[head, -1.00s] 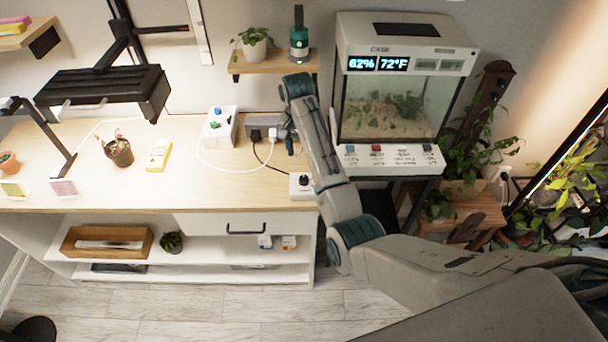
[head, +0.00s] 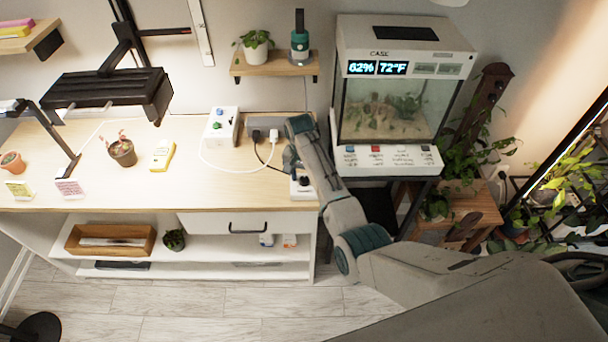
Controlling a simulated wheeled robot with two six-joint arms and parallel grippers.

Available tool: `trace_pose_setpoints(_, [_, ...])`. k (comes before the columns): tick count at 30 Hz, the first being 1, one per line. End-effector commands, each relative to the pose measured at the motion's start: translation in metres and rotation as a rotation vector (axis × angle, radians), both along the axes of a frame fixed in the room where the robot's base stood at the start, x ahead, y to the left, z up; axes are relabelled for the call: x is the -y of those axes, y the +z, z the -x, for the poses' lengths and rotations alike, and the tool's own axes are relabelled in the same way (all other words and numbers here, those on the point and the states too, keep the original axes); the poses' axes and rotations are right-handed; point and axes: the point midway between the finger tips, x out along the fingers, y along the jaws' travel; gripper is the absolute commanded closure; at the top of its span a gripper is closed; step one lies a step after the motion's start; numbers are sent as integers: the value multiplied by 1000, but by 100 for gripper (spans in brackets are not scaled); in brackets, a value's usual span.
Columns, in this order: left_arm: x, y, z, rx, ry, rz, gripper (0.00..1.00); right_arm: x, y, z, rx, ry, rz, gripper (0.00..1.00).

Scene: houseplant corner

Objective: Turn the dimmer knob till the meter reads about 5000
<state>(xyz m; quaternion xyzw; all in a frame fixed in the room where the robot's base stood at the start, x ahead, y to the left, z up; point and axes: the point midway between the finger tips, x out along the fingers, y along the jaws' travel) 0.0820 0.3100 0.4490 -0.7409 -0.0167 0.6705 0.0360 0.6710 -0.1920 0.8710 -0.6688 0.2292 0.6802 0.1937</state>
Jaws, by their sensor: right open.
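The dimmer is a small white box (head: 302,194) with a dark knob (head: 303,181) at the right front edge of the wooden table. My right gripper (head: 292,166) points down just above and behind the knob, a little to its left. It is open with nothing seen in it; a clear gap to the knob or contact cannot be told. The yellow meter (head: 162,155) lies on the table left of the white cable; its reading is too small to make out. My left gripper is not in view.
A white box with coloured knobs (head: 221,127) and a power strip with plugs (head: 264,130) stand behind the gripper. A black lamp (head: 108,90) hangs over the potted plant (head: 122,152).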

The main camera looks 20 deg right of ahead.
Motion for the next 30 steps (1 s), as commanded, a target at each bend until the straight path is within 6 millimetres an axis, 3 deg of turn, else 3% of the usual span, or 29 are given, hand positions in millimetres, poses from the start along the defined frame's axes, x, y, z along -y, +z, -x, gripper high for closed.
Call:
trace_pose_setpoints(2, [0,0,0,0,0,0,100,0,0,0,0,0,0,50])
trace_pose_setpoints(9, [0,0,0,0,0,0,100,0,0,0,0,0,0,95])
trace_pose_setpoints(20, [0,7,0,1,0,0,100,0,2,0,0,-59,0,95])
trace_pose_setpoints(30, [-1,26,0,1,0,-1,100,1,4,-1,0,-301,1,95])
